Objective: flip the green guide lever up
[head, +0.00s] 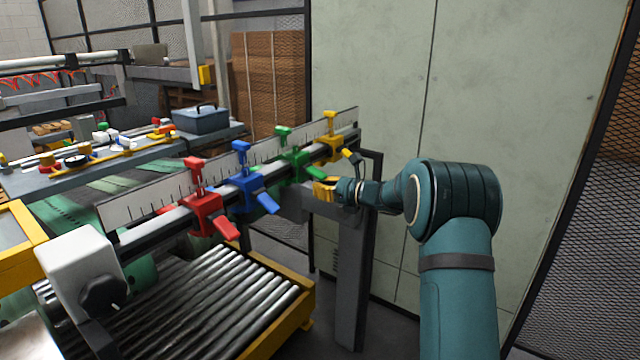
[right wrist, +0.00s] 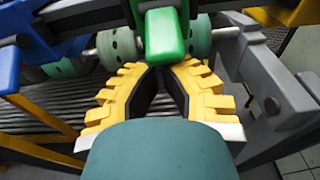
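The green guide (head: 295,164) is clamped on the rail between the blue and yellow guides. Its green lever (head: 317,173) slants down toward the front right. My right gripper (head: 325,188) is just below the lever's end. In the right wrist view the green lever (right wrist: 165,38) fills the top middle, just beyond my yellow-padded fingertips (right wrist: 163,68). The fingertips come together and hold nothing. I cannot tell whether they touch the lever. My left gripper is out of view.
The blue guide (head: 250,190) and red guide (head: 203,212) sit to the left on the rail, the yellow guide (head: 331,145) to the right, levers also slanting down. A grey post (head: 352,270) stands below my gripper. Rollers (head: 215,305) lie at front left.

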